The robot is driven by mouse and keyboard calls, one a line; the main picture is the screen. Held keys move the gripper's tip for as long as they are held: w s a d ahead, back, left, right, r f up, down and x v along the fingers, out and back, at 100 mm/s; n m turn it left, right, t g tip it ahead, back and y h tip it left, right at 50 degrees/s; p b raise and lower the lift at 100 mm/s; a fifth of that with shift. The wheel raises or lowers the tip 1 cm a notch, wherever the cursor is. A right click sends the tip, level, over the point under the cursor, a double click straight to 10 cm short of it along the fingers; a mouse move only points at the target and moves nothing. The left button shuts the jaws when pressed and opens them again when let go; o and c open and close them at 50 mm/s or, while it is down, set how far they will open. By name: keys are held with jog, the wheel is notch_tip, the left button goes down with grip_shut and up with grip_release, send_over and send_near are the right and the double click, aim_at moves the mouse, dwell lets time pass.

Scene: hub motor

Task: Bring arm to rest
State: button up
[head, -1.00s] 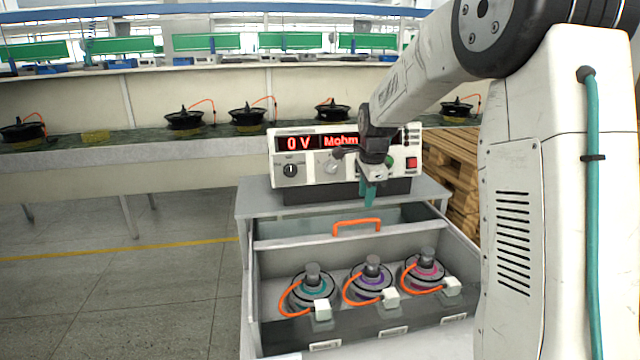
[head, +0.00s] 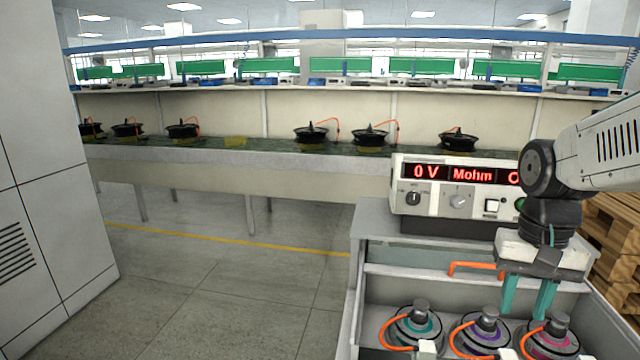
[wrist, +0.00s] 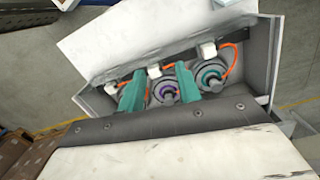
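My gripper (head: 527,298) hangs pointing down at the right of the head view, over the open drawer (head: 366,312). Its two teal fingers are apart with nothing between them. In the wrist view the fingers of my gripper (wrist: 160,88) also stand apart. Below them sit three hub motors with orange cables: the teal-ringed motor (head: 418,325), the purple-ringed motor (head: 487,333) and the pink-ringed motor (head: 551,340). The pink one is mostly hidden by a finger in the wrist view. The tester (head: 440,190) behind reads 0 V; my arm covers its right part.
A long bench (head: 230,160) with several black motors runs across the back. A grey cabinet (head: 40,180) stands at the left. Wooden pallets (head: 612,240) are at the right, beside the drawer unit. The floor between cabinet and drawer unit is clear.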

jog(key=s+a+r+n+t, duration=0.1)
jog(key=s+a+n, duration=0.1)
jog(key=s, duration=0.4)
jog(key=s+a+r+n+t, duration=0.1)
jog(key=s+a+n, duration=0.1)
jog(key=s, duration=0.5)
jog(key=shift+a, duration=0.3)
jog(key=shift+s, duration=0.1)
dwell(1.1)
